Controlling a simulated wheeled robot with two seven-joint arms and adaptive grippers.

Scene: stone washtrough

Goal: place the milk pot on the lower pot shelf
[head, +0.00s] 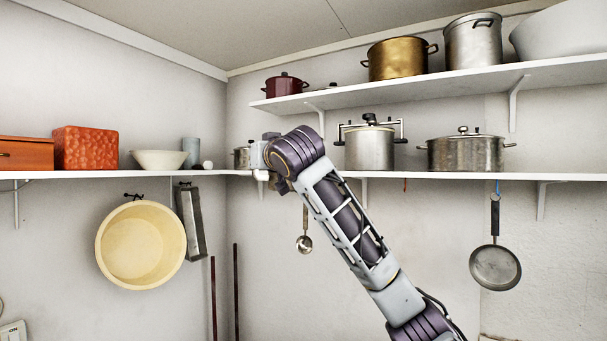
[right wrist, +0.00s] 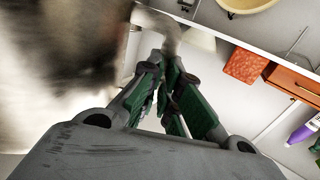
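The milk pot (head: 241,158) is a small metal pot, seen at the corner end of the lower pot shelf (head: 420,175), partly hidden by my right gripper (head: 259,158). In the right wrist view the milk pot (right wrist: 60,50) is a large blurred metallic shape at left. Its handle runs to the fingertips of my right gripper (right wrist: 168,62), which look closed around it. The pot looks upright at shelf height; I cannot tell whether its base touches the shelf. My left gripper is out of view.
A lidded pot (head: 369,148) and a wide pot (head: 465,153) stand right on the lower shelf. The left shelf holds a white bowl (head: 158,159), a grey cup (head: 191,152) and a red box (head: 85,148). A ladle (head: 304,242) and a pan (head: 495,267) hang below.

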